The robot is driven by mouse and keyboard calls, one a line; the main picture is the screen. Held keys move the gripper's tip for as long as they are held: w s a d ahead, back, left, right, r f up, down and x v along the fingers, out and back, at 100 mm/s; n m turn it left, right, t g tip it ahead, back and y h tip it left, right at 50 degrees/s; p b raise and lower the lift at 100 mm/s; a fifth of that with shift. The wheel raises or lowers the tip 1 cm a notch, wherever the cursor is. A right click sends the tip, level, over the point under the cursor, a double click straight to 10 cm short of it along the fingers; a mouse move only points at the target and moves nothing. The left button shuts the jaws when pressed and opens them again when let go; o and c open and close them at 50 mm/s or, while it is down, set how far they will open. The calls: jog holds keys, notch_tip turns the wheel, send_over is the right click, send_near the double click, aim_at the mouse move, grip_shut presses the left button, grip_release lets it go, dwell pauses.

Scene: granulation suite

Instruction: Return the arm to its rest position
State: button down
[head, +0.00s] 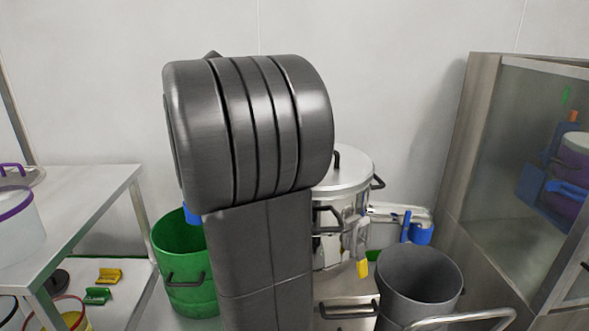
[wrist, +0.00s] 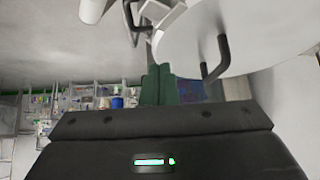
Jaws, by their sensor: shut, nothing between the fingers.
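My arm (head: 250,130) rises as a thick dark grey mass in the middle of the head view. Its gripper end is hidden there. In the wrist view my gripper (wrist: 158,72) shows as two dark green fingers side by side, closed together with nothing held. A lidded steel vessel (head: 342,172) stands behind and to the right of the arm. In the wrist view a pale round lid with a dark handle (wrist: 215,58) fills the upper right, close by the fingers.
A green bin (head: 185,262) is left of my arm, a grey bin (head: 420,275) at lower right. A steel table (head: 85,185) stands at left. A glass-fronted steel cabinet (head: 530,150) stands at right. The wall above is bare.

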jog(key=shift+w+a+r, duration=0.2)
jog(key=shift+a+r, duration=0.1)
jog(key=shift+r, duration=0.15)
jog(key=shift+w+a+r, duration=0.15)
jog(key=shift+a+r, duration=0.1)
jog(key=shift+r, duration=0.15)
notch_tip(320, 180, down, 8)
jog(key=s+d+b, duration=0.1)
jog(key=d+b, duration=0.1)
jog(key=shift+s+d, duration=0.25)
jog(key=shift+s, duration=0.15)
jog(key=shift+r, duration=0.1)
